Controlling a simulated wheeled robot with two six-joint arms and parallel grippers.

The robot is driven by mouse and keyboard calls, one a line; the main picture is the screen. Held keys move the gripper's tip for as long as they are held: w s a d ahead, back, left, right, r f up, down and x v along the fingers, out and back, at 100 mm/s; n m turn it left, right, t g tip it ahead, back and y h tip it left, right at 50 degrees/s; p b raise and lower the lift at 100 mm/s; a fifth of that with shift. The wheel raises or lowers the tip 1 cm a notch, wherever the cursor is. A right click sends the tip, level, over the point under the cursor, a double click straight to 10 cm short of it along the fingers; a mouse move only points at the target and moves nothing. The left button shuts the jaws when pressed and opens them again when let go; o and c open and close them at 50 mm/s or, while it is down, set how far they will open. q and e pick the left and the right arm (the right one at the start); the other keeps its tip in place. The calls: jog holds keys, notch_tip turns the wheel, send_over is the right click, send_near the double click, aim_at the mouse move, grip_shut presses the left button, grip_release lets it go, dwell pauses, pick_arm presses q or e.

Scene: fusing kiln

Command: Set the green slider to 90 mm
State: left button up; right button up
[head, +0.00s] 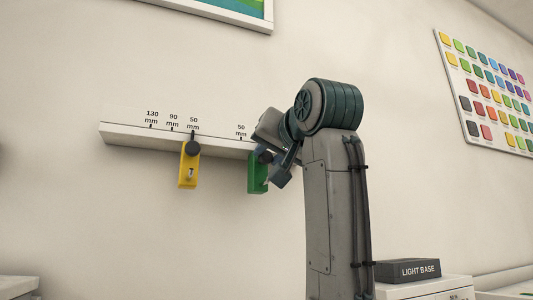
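A white rail (120,131) is fixed on the wall, with printed marks of 130, 90 and 50 mm on its left part and another 50 mm further right. The green slider (256,176) hangs from the rail a little right of that right-hand 50 mm mark. Marks further right are hidden behind my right arm. My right gripper (272,157) is at the top of the green slider, around or against its dark knob. I cannot tell whether the fingers are closed on it. My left gripper is not in view.
A yellow slider (187,172) with a dark knob hangs at the left 50 mm mark. A dark box labelled LIGHT BASE (408,271) stands on a white surface at lower right. A color sample board (462,112) is on the right wall. The wall below the rail is clear.

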jog(key=o, duration=0.3)
jog(key=shift+s+a, duration=0.1)
jog(key=shift+a, duration=0.05)
jog(key=shift+d, duration=0.25)
jog(key=b+v, duration=0.4)
jog(key=v, duration=0.6)
jog(key=shift+s, duration=0.4)
